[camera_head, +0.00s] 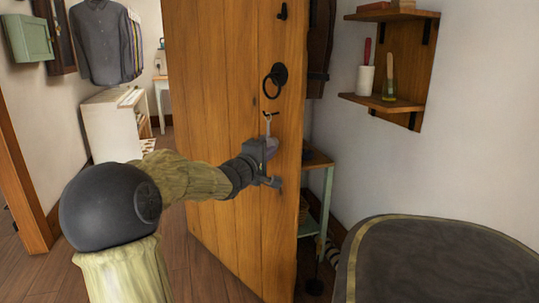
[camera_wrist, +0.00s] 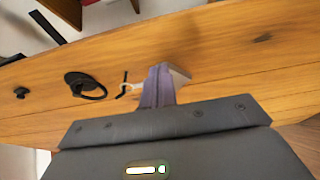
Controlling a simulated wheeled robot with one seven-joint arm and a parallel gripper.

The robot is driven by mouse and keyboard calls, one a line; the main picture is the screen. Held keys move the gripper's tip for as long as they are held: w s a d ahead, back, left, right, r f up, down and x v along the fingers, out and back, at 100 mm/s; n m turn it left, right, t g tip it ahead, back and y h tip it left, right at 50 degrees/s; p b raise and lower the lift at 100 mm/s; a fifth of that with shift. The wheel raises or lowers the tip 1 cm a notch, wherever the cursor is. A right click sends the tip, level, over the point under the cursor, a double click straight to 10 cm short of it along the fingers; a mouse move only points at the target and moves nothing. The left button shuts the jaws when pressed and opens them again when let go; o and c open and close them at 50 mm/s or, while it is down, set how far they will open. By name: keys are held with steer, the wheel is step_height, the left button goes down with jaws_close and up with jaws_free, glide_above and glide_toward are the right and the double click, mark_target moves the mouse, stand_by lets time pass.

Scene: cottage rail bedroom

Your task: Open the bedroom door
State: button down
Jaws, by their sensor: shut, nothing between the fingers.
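The wooden bedroom door (camera_head: 222,120) stands ajar in the head view, with another room visible past its left edge. A black ring handle (camera_head: 273,80) is on its face near the right edge; it also shows in the wrist view (camera_wrist: 85,86). Just below it a key-like piece (camera_head: 267,122) hangs at the keyhole; it also shows in the wrist view (camera_wrist: 124,88). My gripper (camera_head: 272,160) is shut and empty, close to the door face below the ring handle and key. Its fingers show in the wrist view (camera_wrist: 160,85). I cannot tell whether they touch the door.
A dark rounded surface with a yellowish rim (camera_head: 440,260) stands at the front right. A wooden wall shelf (camera_head: 408,60) is at the upper right. A small green-legged table (camera_head: 318,160) stands behind the door. A white shelf unit (camera_head: 108,125) is beyond the opening at left.

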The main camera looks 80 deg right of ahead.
steer(key=shift+a, duration=0.1)
steer(key=s+a, duration=0.4)
steer(key=a, duration=0.6)
steer(key=shift+s+a, duration=0.25)
steer(key=shift+s, duration=0.15)
stand_by(0.3)
